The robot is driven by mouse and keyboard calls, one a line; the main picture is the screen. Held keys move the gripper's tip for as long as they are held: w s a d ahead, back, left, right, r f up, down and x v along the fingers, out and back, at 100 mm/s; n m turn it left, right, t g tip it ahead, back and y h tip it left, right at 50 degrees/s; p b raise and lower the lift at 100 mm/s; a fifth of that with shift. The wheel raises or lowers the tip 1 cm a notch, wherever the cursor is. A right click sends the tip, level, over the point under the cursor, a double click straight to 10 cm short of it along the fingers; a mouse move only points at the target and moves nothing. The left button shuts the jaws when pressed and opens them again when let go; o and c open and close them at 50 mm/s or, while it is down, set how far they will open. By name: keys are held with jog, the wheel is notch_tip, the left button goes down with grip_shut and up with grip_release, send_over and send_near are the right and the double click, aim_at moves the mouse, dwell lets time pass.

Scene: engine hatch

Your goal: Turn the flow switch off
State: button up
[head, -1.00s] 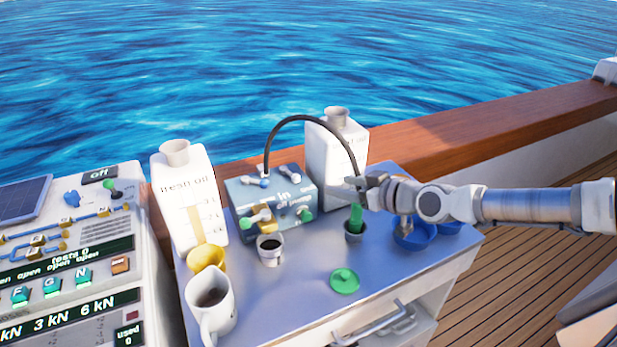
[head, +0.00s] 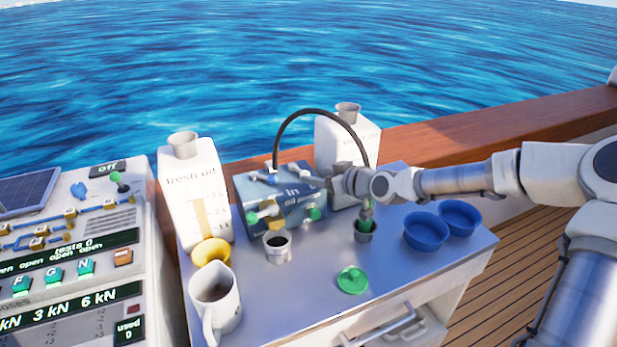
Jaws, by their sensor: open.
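A blue-grey oil box (head: 285,200) marked "in" stands at the back of the metal table. It carries green-tipped and yellow levers at its front and blue-white levers on top. I cannot tell which of these is the flow switch. A switch with a green knob (head: 117,178) also stands on the panel at the left, near a label reading "off" (head: 107,169). My gripper (head: 337,180) is just right of the oil box, in front of the right white bottle. It is open, though its fingers are small and hard to make out. I cannot tell whether it touches the box.
A black hose (head: 318,112) arches from the box behind my gripper. A green-topped cup (head: 365,230), green lid (head: 352,280) and blue bowls (head: 426,231) are right.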

aim_at(307, 174)
jog(key=shift+b+x, duration=0.3)
jog(key=shift+x, duration=1.9)
grip_shut()
